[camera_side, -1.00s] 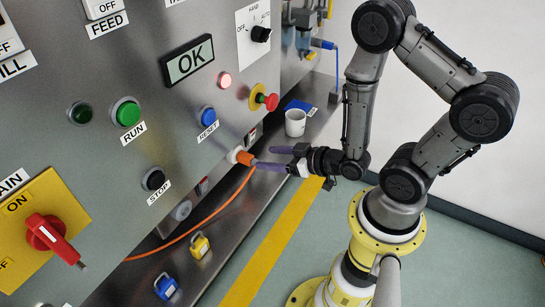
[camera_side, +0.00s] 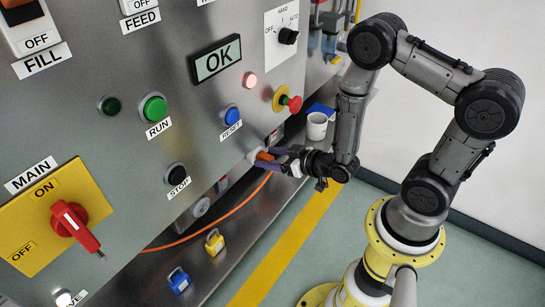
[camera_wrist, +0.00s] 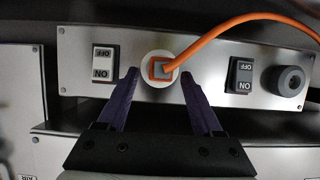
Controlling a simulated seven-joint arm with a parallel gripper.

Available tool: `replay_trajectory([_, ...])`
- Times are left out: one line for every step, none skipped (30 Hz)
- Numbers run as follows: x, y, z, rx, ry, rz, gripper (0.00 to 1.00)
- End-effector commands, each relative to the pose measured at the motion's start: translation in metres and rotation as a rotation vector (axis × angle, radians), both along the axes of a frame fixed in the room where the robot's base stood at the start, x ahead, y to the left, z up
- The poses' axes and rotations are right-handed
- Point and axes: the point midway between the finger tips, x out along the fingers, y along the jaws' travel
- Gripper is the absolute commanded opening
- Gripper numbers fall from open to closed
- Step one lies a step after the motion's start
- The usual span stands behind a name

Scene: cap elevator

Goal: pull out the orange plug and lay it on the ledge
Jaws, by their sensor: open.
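The orange plug (camera_side: 264,156) sits in its round white socket low on the steel panel. In the wrist view the plug (camera_wrist: 158,70) is at the centre, with its orange cable curving up and right. My gripper (camera_side: 270,157) is at the plug, pointing at the panel. In the wrist view my gripper (camera_wrist: 160,75) is open, one purple finger on each side of the plug with gaps between, not visibly touching it. The fingers partly hide the plug in the side view. The steel ledge (camera_side: 236,220) runs along the panel's foot, with the cable passing over it.
A white mug (camera_side: 317,125) stands on the ledge beyond my gripper, by a blue item (camera_side: 321,109). A yellow padlock (camera_side: 214,242) and a blue padlock (camera_side: 179,281) lie nearer. Black (camera_wrist: 241,75) and white (camera_wrist: 103,64) switches flank the socket. Bare ledge shows between gripper and yellow padlock.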

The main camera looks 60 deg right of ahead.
Motion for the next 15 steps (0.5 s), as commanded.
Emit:
replay_trajectory([-0.0001,0.0,0.0001,0.0,0.0,0.0,0.62])
replay_trajectory([-0.0001,0.0,0.0001,0.0,0.0,0.0,0.57])
replay_trajectory([-0.0001,0.0,0.0002,0.0,0.0,0.0,0.49])
replay_trajectory([-0.0001,-0.0001,0.0002,0.0,0.0,0.0,0.44])
replay_trajectory([-0.0001,0.0,0.0002,0.0,0.0,0.0,0.39])
replay_trajectory([-0.0001,0.0,0.0003,0.0,0.0,0.0,0.32])
replay_trajectory([-0.0002,-0.0001,0.0003,0.0,0.0,0.0,0.26])
replay_trajectory([-0.0002,-0.0001,0.0003,0.0,0.0,0.0,0.21])
replay_trajectory([-0.0002,-0.0001,0.0003,0.0,0.0,0.0,0.14])
replay_trajectory([-0.0002,-0.0001,0.0003,0.0,0.0,0.0,0.08])
replay_trajectory([-0.0002,-0.0001,0.0003,0.0,0.0,0.0,0.03])
replay_trajectory([-0.0002,-0.0001,0.0003,0.0,0.0,0.0,0.0])
replay_trajectory([-0.0002,-0.0001,0.0003,0.0,0.0,0.0,0.0])
replay_trajectory([-0.0002,-0.0001,0.0003,0.0,0.0,0.0,0.0])
replay_trajectory([-0.0002,-0.0001,0.0003,0.0,0.0,0.0,0.0])
